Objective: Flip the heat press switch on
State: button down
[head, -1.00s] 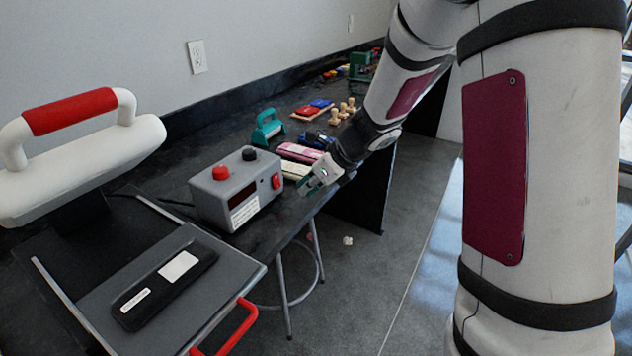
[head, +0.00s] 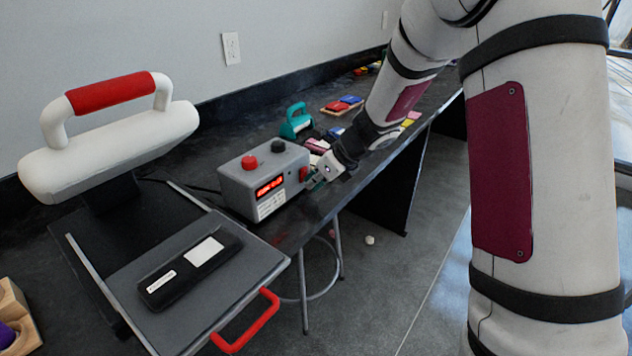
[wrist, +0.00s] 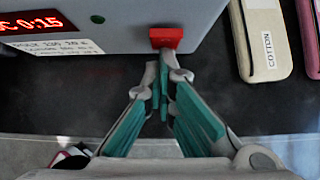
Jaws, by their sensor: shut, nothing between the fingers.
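The grey control box (head: 245,183) of the heat press stands on the dark bench, with a red knob (head: 249,162) and a black knob (head: 278,146) on top. Its front display (head: 270,187) is lit red; in the wrist view the display (wrist: 30,22) ends in "0:15" and a small green lamp (wrist: 97,19) shows beside it. The red switch (wrist: 166,38) sits at the box's right front edge; it also shows in the head view (head: 303,173). My gripper (wrist: 165,78) is shut and empty, its tips right at the switch. Contact is hard to tell.
The heat press, with a white upper part (head: 110,150) and red handle, stands open at left. A black case (head: 190,268) lies on its lower plate. A case labelled "COTTON" (wrist: 262,40) and a pink one (wrist: 306,30) lie right of the box.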

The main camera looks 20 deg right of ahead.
jog(key=shift+r, duration=0.1)
jog(key=shift+r+p, duration=0.75)
jog(key=shift+p, duration=0.15)
